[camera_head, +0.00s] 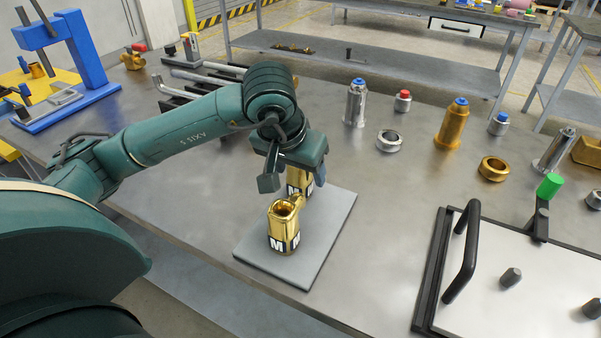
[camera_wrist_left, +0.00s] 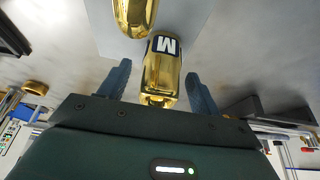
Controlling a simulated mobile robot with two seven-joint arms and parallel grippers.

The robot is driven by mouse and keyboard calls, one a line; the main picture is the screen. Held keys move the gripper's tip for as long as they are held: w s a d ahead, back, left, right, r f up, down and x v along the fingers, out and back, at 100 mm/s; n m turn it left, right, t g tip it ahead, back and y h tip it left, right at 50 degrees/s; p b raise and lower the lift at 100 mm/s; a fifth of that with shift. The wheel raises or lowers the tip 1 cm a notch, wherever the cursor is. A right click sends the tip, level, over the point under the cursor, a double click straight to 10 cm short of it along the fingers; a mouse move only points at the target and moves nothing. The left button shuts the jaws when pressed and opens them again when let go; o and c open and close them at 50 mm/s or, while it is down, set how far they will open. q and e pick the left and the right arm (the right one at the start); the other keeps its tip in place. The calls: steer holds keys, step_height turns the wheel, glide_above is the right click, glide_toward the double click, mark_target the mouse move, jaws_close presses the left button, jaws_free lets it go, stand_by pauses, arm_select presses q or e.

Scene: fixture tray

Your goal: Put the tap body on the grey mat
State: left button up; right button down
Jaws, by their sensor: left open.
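The grey mat (camera_head: 330,225) lies flat on the steel bench. A polished gold tap body (camera_head: 284,228) with an M label stands upright on its front part. Just behind it, a second gold part (camera_head: 299,183) with a label is partly hidden under my left gripper (camera_head: 295,180). I cannot tell whether the two gold parts touch. In the left wrist view, my left gripper (camera_wrist_left: 157,74) is open, with a finger on each side of an M-labelled gold part (camera_wrist_left: 162,70); gaps show on both sides. The other gold part (camera_wrist_left: 135,14) is beyond it. My right gripper is out of view.
Right of the mat is a framed plate (camera_head: 540,290) with a black handle (camera_head: 463,252). Behind stand a silver cylinder (camera_head: 355,105), a gold cylinder (camera_head: 452,125) and rings (camera_head: 389,141). A blue fixture (camera_head: 85,60) is at far left. Bench between mat and cylinders is clear.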

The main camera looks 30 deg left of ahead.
arm_select(q)
steer(key=v, duration=0.9)
steer(key=shift+s+r, duration=0.15)
steer(key=shift+r, duration=0.1)
